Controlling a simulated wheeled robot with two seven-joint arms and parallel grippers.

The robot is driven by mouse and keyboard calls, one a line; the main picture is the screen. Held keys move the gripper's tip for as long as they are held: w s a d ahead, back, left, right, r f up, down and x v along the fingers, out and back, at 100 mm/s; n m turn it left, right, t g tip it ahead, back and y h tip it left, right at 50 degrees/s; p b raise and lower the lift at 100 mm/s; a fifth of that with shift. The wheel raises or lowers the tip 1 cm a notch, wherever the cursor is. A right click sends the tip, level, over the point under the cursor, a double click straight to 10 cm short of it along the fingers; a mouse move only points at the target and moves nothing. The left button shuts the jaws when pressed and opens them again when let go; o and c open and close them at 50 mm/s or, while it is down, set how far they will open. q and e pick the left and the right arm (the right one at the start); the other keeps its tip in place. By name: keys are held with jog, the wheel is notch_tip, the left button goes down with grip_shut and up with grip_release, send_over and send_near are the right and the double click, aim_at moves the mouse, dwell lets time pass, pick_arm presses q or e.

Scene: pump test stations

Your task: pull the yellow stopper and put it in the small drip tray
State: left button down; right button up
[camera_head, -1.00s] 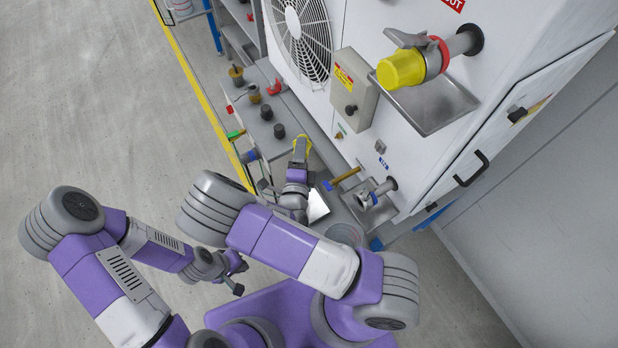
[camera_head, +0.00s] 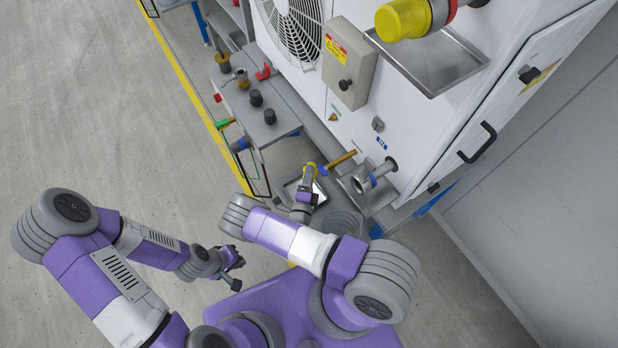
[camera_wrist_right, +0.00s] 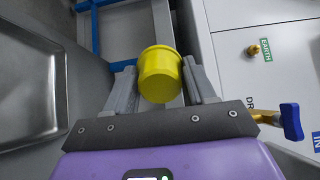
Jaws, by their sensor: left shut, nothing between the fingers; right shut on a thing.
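My right gripper (camera_head: 310,176) is shut on the yellow stopper (camera_head: 313,167), low in front of the white cabinet. My left gripper (camera_head: 237,284) is shut and empty, low over the floor.
A brass valve with a blue handle (camera_wrist_right: 291,121) is close to my right gripper. Above are a large yellow cap (camera_head: 402,19) on a pipe and a wide metal tray (camera_head: 437,66). A grey bench (camera_head: 262,112) with dark knobs stands left. A round container (camera_head: 343,222) is nearby.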

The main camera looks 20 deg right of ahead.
jog(key=shift+f+b, duration=3.8)
jog(key=shift+f, duration=1.25)
jog(key=o, duration=1.3)
jog(key=shift+c, duration=0.2)
jog(key=shift+r, duration=0.15)
jog(key=shift+r+p, duration=2.7)
jog(key=shift+r, duration=0.8)
jog(key=shift+f, duration=0.1)
